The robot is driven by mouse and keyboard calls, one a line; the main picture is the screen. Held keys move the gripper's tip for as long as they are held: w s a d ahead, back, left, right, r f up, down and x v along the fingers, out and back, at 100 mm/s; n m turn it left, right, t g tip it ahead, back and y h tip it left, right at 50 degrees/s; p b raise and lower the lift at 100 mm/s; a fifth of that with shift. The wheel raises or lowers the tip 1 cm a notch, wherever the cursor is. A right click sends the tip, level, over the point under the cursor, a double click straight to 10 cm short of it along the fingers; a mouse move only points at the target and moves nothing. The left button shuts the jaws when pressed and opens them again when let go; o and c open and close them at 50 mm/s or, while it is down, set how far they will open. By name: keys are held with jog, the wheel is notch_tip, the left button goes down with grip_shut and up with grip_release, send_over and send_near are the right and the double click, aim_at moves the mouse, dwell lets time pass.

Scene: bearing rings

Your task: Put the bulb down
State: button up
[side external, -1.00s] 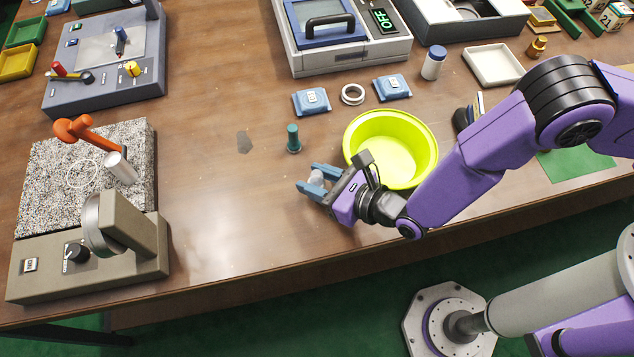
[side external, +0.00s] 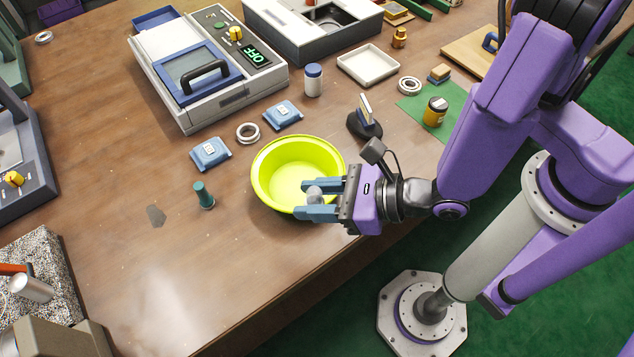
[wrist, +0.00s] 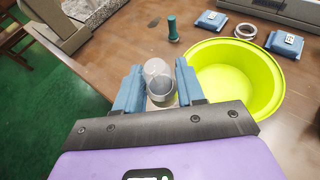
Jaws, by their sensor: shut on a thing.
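The bulb (wrist: 159,82) is a small, clear-grey rounded piece between the blue fingers of my gripper (wrist: 160,88) in the wrist view. My gripper (side external: 318,200) is shut on it, and the bulb (side external: 314,193) also shows in the side view, partly hidden by the fingers. The gripper is at the front right of the yellow-green bowl (side external: 268,190). In the side view the fingers overlap the bowl's near rim; in the wrist view the bowl (wrist: 270,100) is right of the fingers. The height above the table is hard to tell.
A teal peg (side external: 203,196) stands left of the bowl. Blue packets (side external: 211,153) and a metal ring (side external: 248,133) lie behind it. A black stand (side external: 364,127) is at the back right. The brown table (side external: 150,270) is clear at front left.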

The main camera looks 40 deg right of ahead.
jog(key=w+d+f+m+t+h, duration=0.2)
jog(key=w+d+m+h, duration=0.1)
jog(key=d, duration=0.4)
jog(key=w+d+f+m+t+h, duration=0.1)
jog(key=w+d+f+m+h, duration=0.15)
jog(key=d, duration=0.55)
jog(key=m+h, duration=0.6)
jog(key=h, duration=0.2)
send_over(400, 151)
jog(key=shift+y, duration=0.25)
jog(key=shift+d+f, duration=0.1)
jog(key=shift+f, duration=4)
jog(key=o, duration=1)
jog(key=shift+f, duration=0.1)
jog(key=shift+o, duration=0.2)
